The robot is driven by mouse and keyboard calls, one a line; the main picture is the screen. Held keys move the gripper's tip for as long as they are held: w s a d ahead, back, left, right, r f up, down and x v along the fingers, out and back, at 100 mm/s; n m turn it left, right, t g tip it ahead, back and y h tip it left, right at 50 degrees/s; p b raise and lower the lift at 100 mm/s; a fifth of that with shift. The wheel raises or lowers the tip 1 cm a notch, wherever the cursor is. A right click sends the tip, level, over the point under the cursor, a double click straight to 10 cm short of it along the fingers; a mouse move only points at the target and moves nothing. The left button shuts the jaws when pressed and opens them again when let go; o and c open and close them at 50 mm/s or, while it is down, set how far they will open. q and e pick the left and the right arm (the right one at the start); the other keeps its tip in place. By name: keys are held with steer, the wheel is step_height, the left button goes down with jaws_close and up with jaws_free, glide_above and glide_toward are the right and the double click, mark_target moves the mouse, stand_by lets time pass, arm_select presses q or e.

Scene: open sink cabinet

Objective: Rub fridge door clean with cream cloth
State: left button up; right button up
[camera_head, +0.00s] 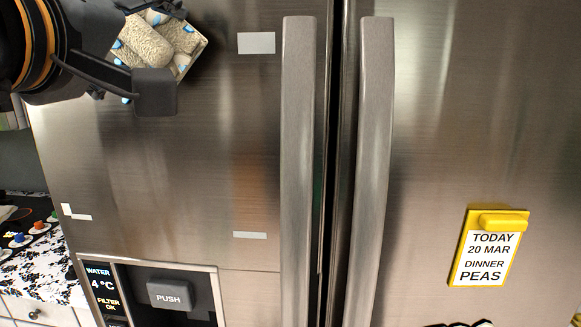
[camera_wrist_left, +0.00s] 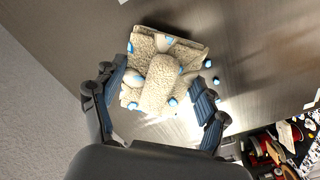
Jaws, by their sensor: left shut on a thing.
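The cream cloth (camera_head: 151,47) is bunched, bumpy and patched with blue; it is at the upper left of the fridge door in the head view. My left gripper (camera_head: 165,50) is shut on it, with fingers on either side of the bundle in the left wrist view (camera_wrist_left: 160,92). The cloth lies at or against the steel left fridge door (camera_head: 180,180); I cannot tell how firmly it touches. Small blue spots show around the cloth's edge. White patches (camera_head: 256,43) mark the door, with others lower down. My right gripper is out of view.
Two vertical handles (camera_head: 299,150) stand out at the door gap. A dispenser panel (camera_head: 170,295) is below. A yellow-framed note (camera_head: 487,250) hangs on the right door. A patterned counter (camera_head: 40,260) with colored items lies at left. The left door's middle is clear.

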arm_select(q)
steer(key=s, duration=0.2)
steer(key=s+b, duration=0.1)
steer(key=s, duration=0.3)
steer(key=shift+s+a, duration=0.1)
steer(key=shift+a, duration=0.15)
steer(key=w+p, duration=0.1)
steer(key=w, duration=0.2)
steer(key=w+p, duration=0.1)
steer(key=w, duration=0.5)
steer(key=shift+d+r+p, duration=0.1)
steer(key=shift+d+p, duration=0.2)
steer(key=shift+p, duration=0.1)
steer(key=a, duration=0.6)
steer(key=shift+w+a+p, duration=0.3)
steer(key=shift+w+a, duration=0.05)
steer(key=shift+w, duration=0.05)
steer(key=shift+c, duration=0.5)
steer(key=shift+a, duration=0.35)
